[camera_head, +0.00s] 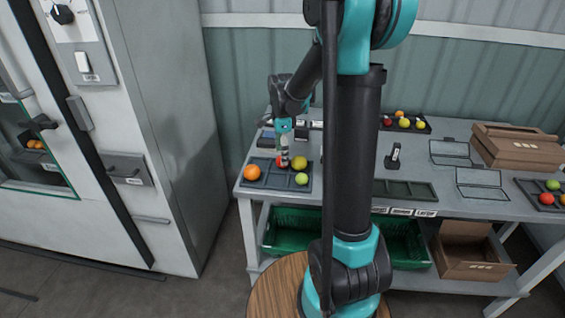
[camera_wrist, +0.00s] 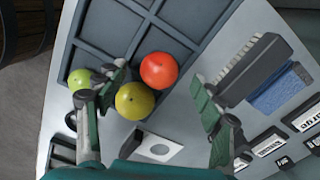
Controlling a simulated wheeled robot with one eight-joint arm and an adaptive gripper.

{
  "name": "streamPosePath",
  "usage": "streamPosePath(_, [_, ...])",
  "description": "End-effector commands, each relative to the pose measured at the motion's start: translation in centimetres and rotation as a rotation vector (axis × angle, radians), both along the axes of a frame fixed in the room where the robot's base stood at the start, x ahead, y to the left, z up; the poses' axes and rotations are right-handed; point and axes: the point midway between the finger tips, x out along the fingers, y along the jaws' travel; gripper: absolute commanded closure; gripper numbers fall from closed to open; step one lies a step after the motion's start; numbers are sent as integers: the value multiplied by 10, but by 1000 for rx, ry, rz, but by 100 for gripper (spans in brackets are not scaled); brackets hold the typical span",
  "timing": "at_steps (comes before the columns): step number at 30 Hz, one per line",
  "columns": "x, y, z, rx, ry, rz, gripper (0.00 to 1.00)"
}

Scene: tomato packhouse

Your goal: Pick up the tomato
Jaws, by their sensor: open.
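A dark compartmented tray (camera_head: 270,184) at the table's left end holds tomatoes; it also shows in the wrist view (camera_wrist: 119,47). In the wrist view a red tomato (camera_wrist: 160,70) lies between my open fingers, further out. A yellow tomato (camera_wrist: 135,101) is beside it, close to the left finger, and a light green one (camera_wrist: 78,79) is outside that finger. In the head view my gripper (camera_head: 284,160) points down over the tray and partly hides the red tomato. An orange tomato (camera_head: 252,172) is at the tray's left. My gripper holds nothing.
A black device with a blue part (camera_wrist: 280,90) stands by the right finger. Labels and a white card (camera_wrist: 159,147) lie nearby. Another tray (camera_head: 405,189), cardboard boxes (camera_head: 515,147) and a second tomato tray are to the right. Green crates (camera_head: 290,230) sit below.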

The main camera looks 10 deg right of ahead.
Motion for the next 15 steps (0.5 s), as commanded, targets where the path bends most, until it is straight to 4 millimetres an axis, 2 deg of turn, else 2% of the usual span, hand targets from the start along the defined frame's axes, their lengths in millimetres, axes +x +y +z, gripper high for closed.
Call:
streamPosePath(3, [0,1,-17,0,0,0,32])
streamPosePath(6, [0,1,-24,0,0,0,32])
streamPosePath(14, [0,0,-27,0,0,0,32])
streamPosePath(15, [0,0,-27,0,0,0,35])
